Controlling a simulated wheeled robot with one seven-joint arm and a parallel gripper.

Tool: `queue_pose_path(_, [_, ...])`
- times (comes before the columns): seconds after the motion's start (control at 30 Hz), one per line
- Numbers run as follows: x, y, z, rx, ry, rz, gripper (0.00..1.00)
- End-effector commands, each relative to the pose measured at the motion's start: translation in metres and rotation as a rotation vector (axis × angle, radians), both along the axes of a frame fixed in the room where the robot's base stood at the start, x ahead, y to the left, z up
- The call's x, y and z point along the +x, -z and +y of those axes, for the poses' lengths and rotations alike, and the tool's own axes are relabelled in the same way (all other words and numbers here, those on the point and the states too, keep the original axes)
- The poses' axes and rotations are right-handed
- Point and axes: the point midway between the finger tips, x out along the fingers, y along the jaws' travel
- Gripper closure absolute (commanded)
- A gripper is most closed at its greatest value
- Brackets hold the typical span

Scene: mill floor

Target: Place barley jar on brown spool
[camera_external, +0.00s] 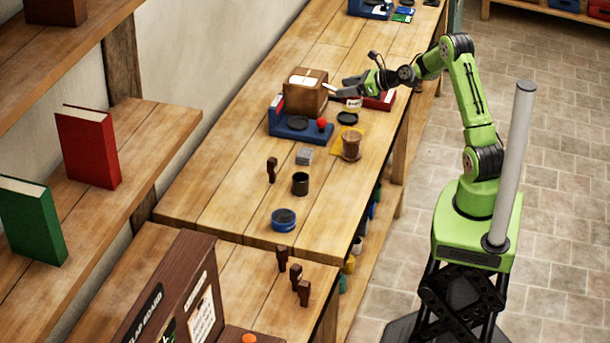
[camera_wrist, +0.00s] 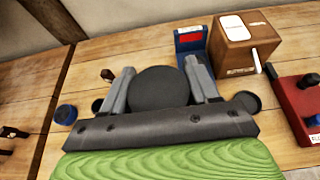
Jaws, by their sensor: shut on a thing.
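The barley jar is between the fingers of my gripper (camera_wrist: 160,92). Its dark round lid (camera_wrist: 160,88) fills the space between them in the wrist view. In the external view, a small pale-labelled body (camera_external: 354,103), apparently the jar, shows just below my gripper (camera_external: 352,86). Its label is too small to read. The brown spool (camera_external: 351,145) stands upright on a yellow cloth (camera_external: 336,140), nearer the camera than my gripper and apart from the jar. I cannot make out the spool in the wrist view.
A brown box (camera_external: 305,92) with a side crank and a blue scale (camera_external: 290,133) stand left of my gripper. A red device (camera_external: 382,101) is at the right edge. A black disc (camera_external: 347,118) lies between jar and spool. A dark cup (camera_external: 300,184) and blue tin (camera_external: 283,220) stand nearer.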

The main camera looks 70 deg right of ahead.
Motion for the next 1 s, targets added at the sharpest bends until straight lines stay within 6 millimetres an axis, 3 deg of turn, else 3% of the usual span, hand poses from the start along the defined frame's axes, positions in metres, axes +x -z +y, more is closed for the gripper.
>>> queue_pose_path(0.07, [-0.001,0.009,-0.004,0.004,0.007,0.001,0.83])
queue_pose_path(0.2, [-0.001,0.045,-0.003,0.007,0.006,0.003,0.83])
queue_pose_path(0.53, [-0.001,0.097,-0.003,0.004,0.005,0.001,0.83])
queue_pose_path(0.9, [-0.001,0.103,-0.003,0.001,0.005,-0.001,0.83])
queue_pose_path(0.93, [-0.001,0.103,-0.003,0.001,0.005,0.001,0.36])
queue_pose_path(1.0, [-0.001,0.102,-0.003,0.001,0.005,0.001,0.25])
